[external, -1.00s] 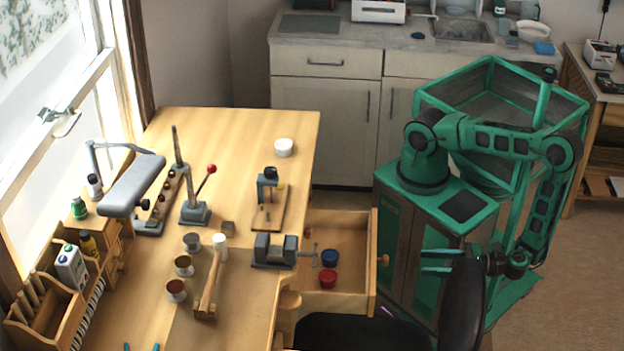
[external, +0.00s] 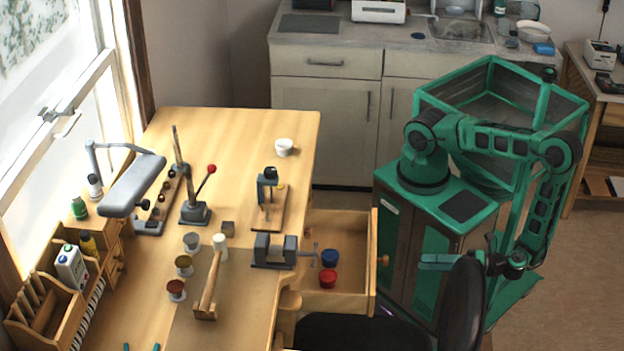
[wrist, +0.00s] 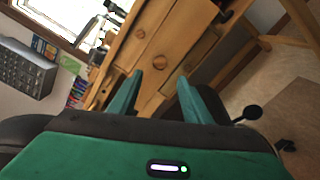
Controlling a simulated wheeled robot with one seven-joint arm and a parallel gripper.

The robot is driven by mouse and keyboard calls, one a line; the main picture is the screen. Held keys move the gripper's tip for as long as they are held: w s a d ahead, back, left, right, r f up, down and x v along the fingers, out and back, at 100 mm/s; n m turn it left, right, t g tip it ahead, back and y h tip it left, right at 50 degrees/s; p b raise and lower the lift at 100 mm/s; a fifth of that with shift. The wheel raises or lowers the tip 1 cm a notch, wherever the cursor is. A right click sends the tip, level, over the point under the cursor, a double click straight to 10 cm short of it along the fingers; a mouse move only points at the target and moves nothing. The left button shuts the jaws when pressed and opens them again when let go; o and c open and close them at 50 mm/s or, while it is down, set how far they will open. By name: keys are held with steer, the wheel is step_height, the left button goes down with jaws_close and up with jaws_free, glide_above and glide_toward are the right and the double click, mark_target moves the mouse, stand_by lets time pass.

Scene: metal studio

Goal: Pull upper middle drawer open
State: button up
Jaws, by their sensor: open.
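The wooden workbench has a top drawer (external: 346,297) standing pulled out on its right side, with a round knob (external: 383,260) on its front. My gripper (external: 422,262) is to the right of this knob, apart from it, with empty fingers turned nearly edge-on to the external view. In the wrist view my gripper (wrist: 159,78) is open, its two green fingers apart and pointing at wooden fronts with round knobs, such as one knob (wrist: 158,62) between and beyond the fingertips. I cannot tell for sure which front is the upper middle drawer.
A blue cup (external: 329,258) and a red cup (external: 328,278) lie in the open drawer. A dark chair (external: 462,305) stands close below my gripper. A vise (external: 273,251) sits at the bench edge above the drawer.

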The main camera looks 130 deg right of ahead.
steer(key=w+d+m, duration=0.5)
steer(key=w+d, duration=0.2)
steer(key=shift+w+d, duration=0.4)
stand_by(0.3)
